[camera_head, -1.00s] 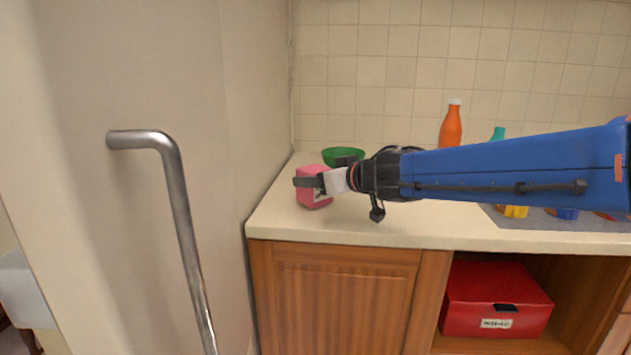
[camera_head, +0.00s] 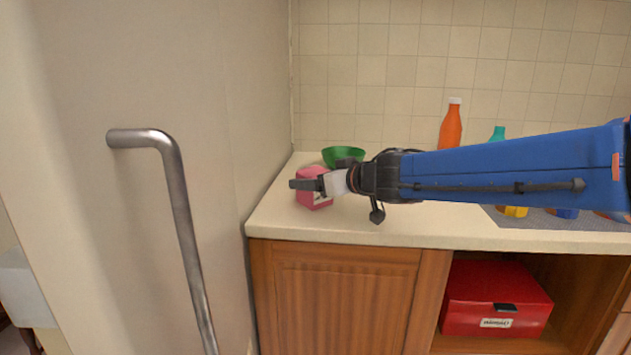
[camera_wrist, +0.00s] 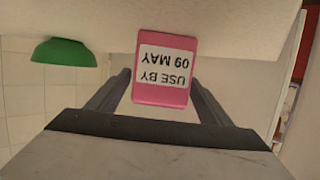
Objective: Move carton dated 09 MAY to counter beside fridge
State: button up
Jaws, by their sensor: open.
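The pink carton (camera_head: 314,200) stands on the counter (camera_head: 400,228) beside the fridge (camera_head: 190,90). In the wrist view the carton (camera_wrist: 165,97) appears upside down, and its white label reads USE BY 09 MAY. My gripper (camera_head: 302,183) is at the carton, partly covering it in the head view. In the wrist view my gripper's two fingers (camera_wrist: 160,90) are open, one on each side of the carton, with visible gaps between them and it.
A green bowl (camera_head: 343,156) sits behind the carton. An orange bottle (camera_head: 451,125) and a teal-topped bottle (camera_head: 498,133) stand farther right. A red box (camera_head: 495,298) is on the shelf below. The fridge handle (camera_head: 180,210) juts out at left.

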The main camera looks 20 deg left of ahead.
jog(key=v, duration=1.2)
jog(key=shift+d, duration=0.1)
jog(key=w+d+m+t+h, duration=0.1)
jog(key=d+m+t+h, duration=0.1)
jog(key=d, duration=0.6)
jog(key=w+d+m+t+h, duration=0.2)
jog(key=d+h, duration=0.1)
jog(key=d, duration=0.6)
jog(key=w+d+m+t+h, duration=0.1)
jog(key=d+m+t+h, duration=0.1)
jog(key=d, duration=0.6)
jog(key=shift+w+d+f+m+h, duration=0.3)
jog(key=shift+w+f+m, duration=0.05)
jog(key=shift+m, duration=0.05)
jog(key=s+d+f+m+g+h, duration=0.2)
jog(key=s+d+f+g+h, duration=0.1)
jog(key=s+d+f, duration=0.6)
jog(key=s+d+f+m+g+h, duration=0.25)
jog(key=s+d+f, duration=0.4)
jog(key=d, duration=0.55)
jog(key=s+f+g, duration=0.1)
jog(key=s+f, duration=0.3)
jog(key=s, duration=0.2)
jog(key=s+a+f+g, duration=0.1)
jog(key=s+f+g, duration=0.1)
jog(key=s, duration=0.5)
jog(key=shift+a+f+y, duration=0.15)
jog(key=shift+f+y, duration=0.2)
jog(key=shift+f, duration=0.55)
